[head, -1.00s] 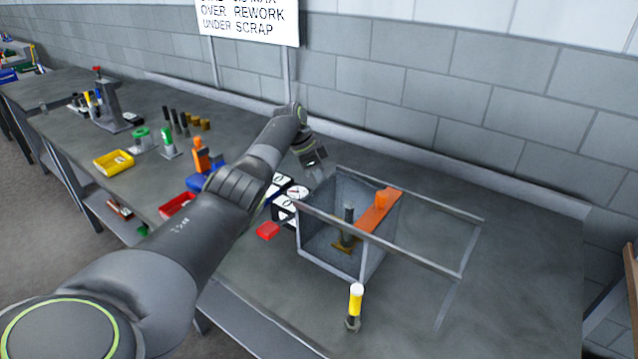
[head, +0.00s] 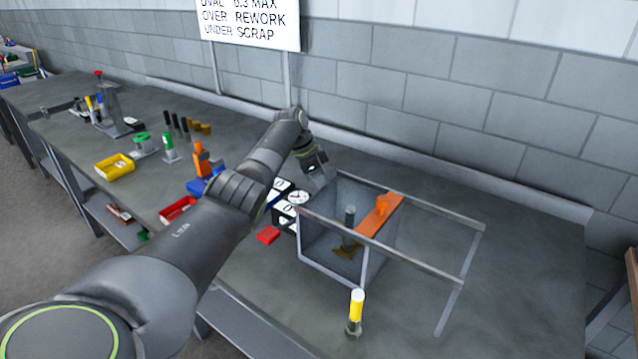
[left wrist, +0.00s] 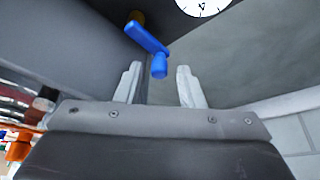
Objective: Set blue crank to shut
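The blue crank (left wrist: 150,40) shows in the left wrist view as a blue arm with a round knob (left wrist: 159,66) at its near end. My left gripper (left wrist: 158,84) is open, with the knob just ahead of its two pale fingertips, roughly midway between them in the picture. I cannot tell whether they touch. In the head view my left gripper (head: 318,178) is beside the black box with a dial (head: 297,197). The crank is hidden there. My right gripper is in neither view.
A red block (head: 268,235) lies near the dial box. The table's right side is clear.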

